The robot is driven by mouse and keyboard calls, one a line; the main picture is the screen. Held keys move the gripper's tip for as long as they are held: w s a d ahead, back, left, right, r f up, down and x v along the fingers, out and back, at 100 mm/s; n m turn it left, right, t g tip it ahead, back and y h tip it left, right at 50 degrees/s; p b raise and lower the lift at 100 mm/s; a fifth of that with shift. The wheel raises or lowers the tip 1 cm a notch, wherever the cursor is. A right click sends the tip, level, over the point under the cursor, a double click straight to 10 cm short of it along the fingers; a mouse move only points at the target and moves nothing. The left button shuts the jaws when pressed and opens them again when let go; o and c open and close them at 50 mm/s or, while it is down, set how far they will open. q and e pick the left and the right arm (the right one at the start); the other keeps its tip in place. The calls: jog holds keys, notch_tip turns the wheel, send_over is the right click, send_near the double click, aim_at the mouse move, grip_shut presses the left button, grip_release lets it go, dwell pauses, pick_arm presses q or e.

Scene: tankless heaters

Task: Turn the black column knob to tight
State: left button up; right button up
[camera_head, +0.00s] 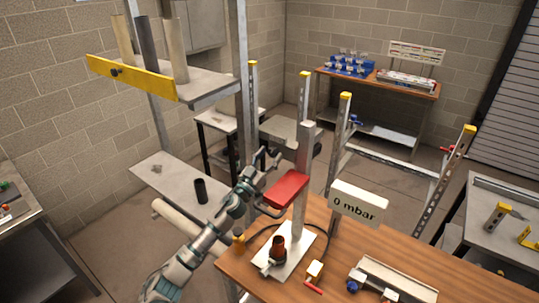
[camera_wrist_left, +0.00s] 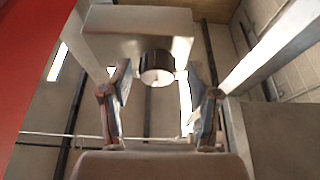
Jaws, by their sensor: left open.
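The grey metal column (camera_head: 302,170) stands upright on a light base plate on the wooden table, with a red block (camera_head: 288,188) on its left side. In the left wrist view, a short dark cylinder with a pale end face (camera_wrist_left: 157,68), which looks like the black knob, sits below a grey metal block (camera_wrist_left: 140,22). My left gripper (camera_head: 268,182) is beside the column and red block. It is open, its fingers on either side of the knob in the wrist view; I cannot tell any contact. The knob is not clear in the head view. My right gripper is not in view.
A white sign reading "0 mbar" (camera_head: 359,204) is right of the column. A dark and orange fitting (camera_head: 277,249) stands on the base plate. A shelf with a yellow front edge (camera_head: 130,78) is at upper left. Metal posts stand behind the table.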

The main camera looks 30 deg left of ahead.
pick_arm(q)
jog(key=shift+w+a, duration=0.1)
jog(key=shift+a, duration=0.1)
jog(key=shift+d, duration=0.2)
jog(key=c, duration=0.4)
jog(key=shift+d+r, duration=0.15)
jog(key=shift+d, duration=0.05)
jog(key=c, duration=0.8)
jog(key=shift+o, duration=0.2)
jog(key=shift+a, duration=0.1)
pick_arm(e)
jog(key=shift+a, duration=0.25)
